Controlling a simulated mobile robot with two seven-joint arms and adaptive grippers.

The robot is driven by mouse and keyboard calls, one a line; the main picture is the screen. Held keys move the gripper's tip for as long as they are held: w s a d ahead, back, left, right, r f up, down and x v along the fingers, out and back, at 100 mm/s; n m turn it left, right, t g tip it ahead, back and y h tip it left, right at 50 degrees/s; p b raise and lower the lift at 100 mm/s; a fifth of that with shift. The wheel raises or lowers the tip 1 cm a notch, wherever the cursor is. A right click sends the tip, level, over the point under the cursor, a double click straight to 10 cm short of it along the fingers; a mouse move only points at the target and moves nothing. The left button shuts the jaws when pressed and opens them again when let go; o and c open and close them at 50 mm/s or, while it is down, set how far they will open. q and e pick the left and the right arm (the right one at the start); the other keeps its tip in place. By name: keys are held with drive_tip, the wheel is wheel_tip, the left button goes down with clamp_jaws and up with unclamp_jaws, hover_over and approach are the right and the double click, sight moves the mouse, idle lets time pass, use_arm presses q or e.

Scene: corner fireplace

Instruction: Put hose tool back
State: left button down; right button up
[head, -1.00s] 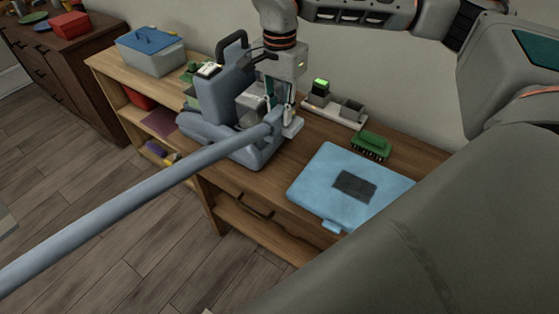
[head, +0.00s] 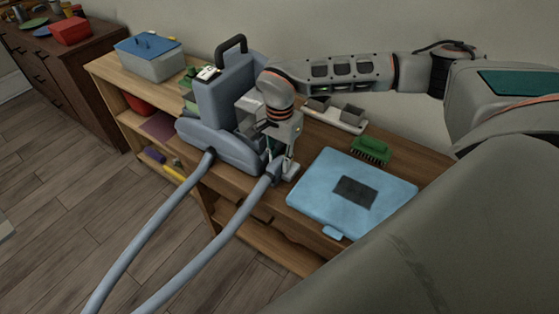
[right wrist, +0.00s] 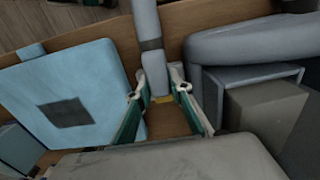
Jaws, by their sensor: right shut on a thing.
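A blue-grey machine (head: 226,100) with a dark top handle stands on the wooden shelf unit. One blue-grey hose (head: 150,225) runs from its front down to the lower left. My right gripper (head: 279,170) is shut on the end of a second hose length, the hose tool (head: 250,203), just right of the machine's base. In the right wrist view, the tool (right wrist: 147,25) with its dark band lies between the fingers (right wrist: 156,82), beside the machine (right wrist: 240,47) and over the wooden top. Whether it touches the wood I cannot tell. My left gripper is out of view.
A light-blue case (head: 315,190) lies right of the gripper, with a green brush (head: 371,150) and a grey holder (head: 340,118) behind it. A lidded bin (head: 152,65) stands on the left end. Open floor lies in front.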

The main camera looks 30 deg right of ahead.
sight(280, 159)
drive_tip(key=shift+f, duration=0.15)
drive_tip(key=o, duration=1)
drive_tip(key=shift+f, duration=0.1)
wheel_tip(280, 159, up, 12)
drive_tip(key=shift+r+p, duration=0.2)
drive_tip(key=shift+p, duration=0.2)
